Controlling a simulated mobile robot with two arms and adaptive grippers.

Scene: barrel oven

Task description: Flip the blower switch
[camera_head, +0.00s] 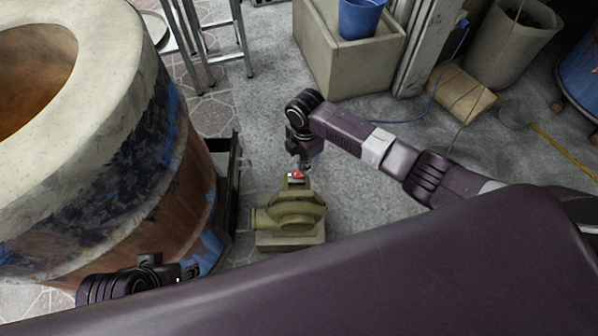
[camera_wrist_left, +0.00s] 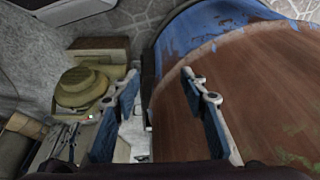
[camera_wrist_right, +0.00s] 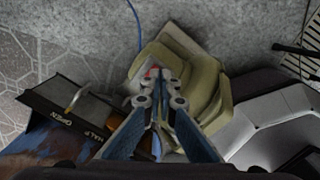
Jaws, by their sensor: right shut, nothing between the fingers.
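The olive-green blower (camera_head: 290,212) stands on the floor right of the barrel oven. Its red switch (camera_head: 296,175) sits on a small box at the blower's far side. My right gripper (camera_head: 306,166) points down right at the switch, with its fingers shut and empty. In the right wrist view the fingertips (camera_wrist_right: 159,80) are together, and a sliver of the red switch (camera_wrist_right: 152,71) shows just beyond them. I cannot tell whether they touch it. The switch's position is mostly hidden. My left gripper (camera_head: 190,271) is low beside the oven; its fingers (camera_wrist_left: 160,82) are spread and empty.
The barrel oven (camera_head: 110,120) fills the left side. A dark lettered panel with a handle (camera_wrist_right: 85,103) is beside it. A planter (camera_head: 345,60) with a blue bucket (camera_head: 360,18) stands behind. A ladder (camera_head: 205,40) is at the back left. Concrete floor right of the blower is clear.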

